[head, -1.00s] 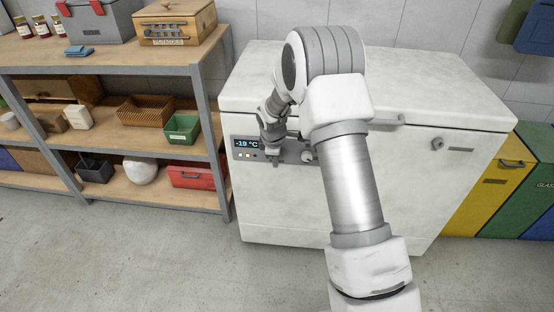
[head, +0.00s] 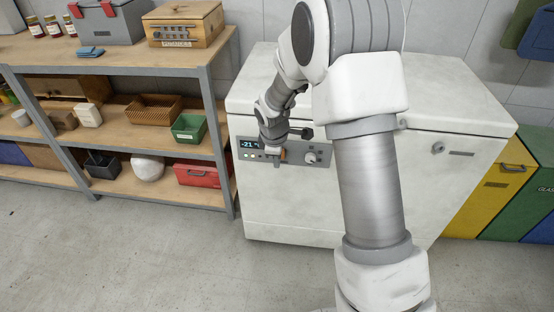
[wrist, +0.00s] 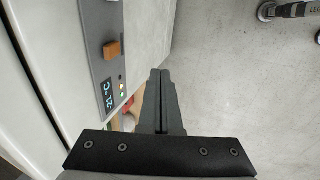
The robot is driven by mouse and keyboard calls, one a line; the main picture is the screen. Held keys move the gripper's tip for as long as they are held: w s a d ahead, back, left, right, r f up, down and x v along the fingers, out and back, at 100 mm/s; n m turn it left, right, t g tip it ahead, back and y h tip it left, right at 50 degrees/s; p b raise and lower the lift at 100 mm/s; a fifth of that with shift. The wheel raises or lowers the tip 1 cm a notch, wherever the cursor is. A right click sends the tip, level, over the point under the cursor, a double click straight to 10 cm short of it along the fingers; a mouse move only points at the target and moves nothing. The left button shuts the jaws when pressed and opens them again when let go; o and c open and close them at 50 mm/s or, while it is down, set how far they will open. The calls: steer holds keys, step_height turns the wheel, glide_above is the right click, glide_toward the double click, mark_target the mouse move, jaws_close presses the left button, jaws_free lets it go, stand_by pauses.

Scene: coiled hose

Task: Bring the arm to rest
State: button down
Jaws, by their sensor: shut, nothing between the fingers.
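My gripper (wrist: 160,78) is shut and empty in the wrist view, its dark fingers together in front of the white chest freezer (wrist: 150,30). In the head view my arm reaches across the freezer (head: 290,215), and my gripper's end is close to the grey control panel (head: 323,146). The fingertips are hard to make out there. The panel has an orange switch (wrist: 112,50), a display (wrist: 108,93) and small lit lamps. The display reads -21 in the head view (head: 248,145). The switch and fingers look apart in the wrist view.
A shelf rack (head: 222,150) stands left of the freezer, with a green bin (head: 189,128) and a red box (head: 195,174). A yellow bin (head: 490,195) and a green bin (head: 515,208) stand at the right. The floor in front (head: 150,250) is clear.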

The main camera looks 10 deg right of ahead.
steer(key=s+d+r+m, duration=0.1)
steer(key=s+r+m, duration=0.2)
steer(key=s+r, duration=0.35)
steer(key=s+d+r+m, duration=0.2)
steer(key=s+r+m, duration=0.15)
steer(key=r, duration=0.65)
steer(key=s+r+m+t+y+p, duration=0.1)
steer(key=s+r+m, duration=0.3)
steer(key=s, duration=0.6)
steer(key=s+r+m+t, duration=0.1)
steer(key=s+r+m, duration=0.3)
steer(key=s, duration=0.7)
step_height(320, 180, up, 17)
steer(key=p, duration=1.7)
steer(key=shift+w+a+r+p, duration=0.15)
steer(key=shift+a+r+p, duration=0.05)
steer(key=shift+a+p, duration=0.1)
